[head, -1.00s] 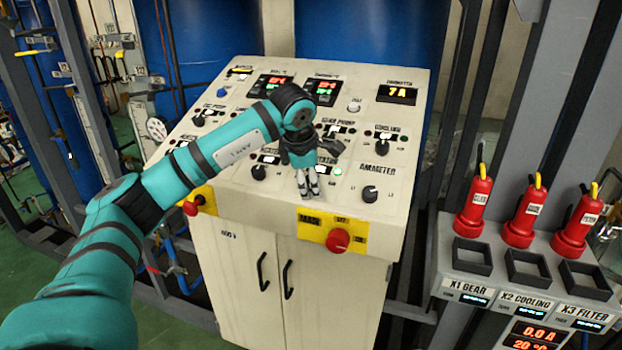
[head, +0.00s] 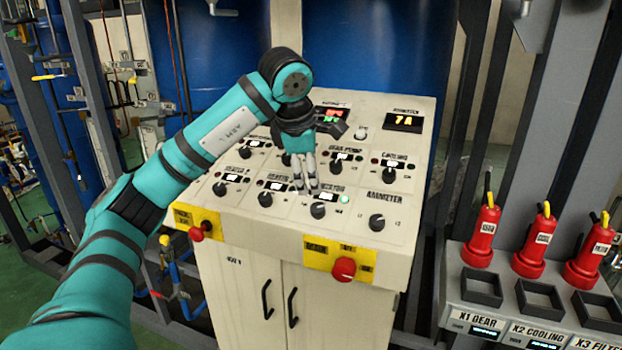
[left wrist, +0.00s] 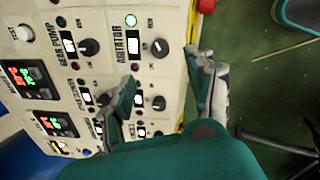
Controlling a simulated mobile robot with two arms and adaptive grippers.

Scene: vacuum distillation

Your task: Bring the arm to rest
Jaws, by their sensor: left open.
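My left arm comes in from the left in the head view. Its gripper (head: 304,178) points down in front of the sloped control panel (head: 275,238), a little up and left of a black knob (head: 318,210) in the lower row. In the left wrist view the gripper (left wrist: 165,92) has its two fingers wide apart. The gripper looks clear of the knobs. The arm hides part of the panel's upper left. My right gripper is not in view.
Red emergency buttons (head: 344,269) and (head: 201,231) stick out from the panel's front edge. Red plugs with yellow tops (head: 483,236) stand on a grey rack (head: 462,292) at the right. Blue tanks (head: 372,60) and grey frames stand behind. Green floor shows at the left.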

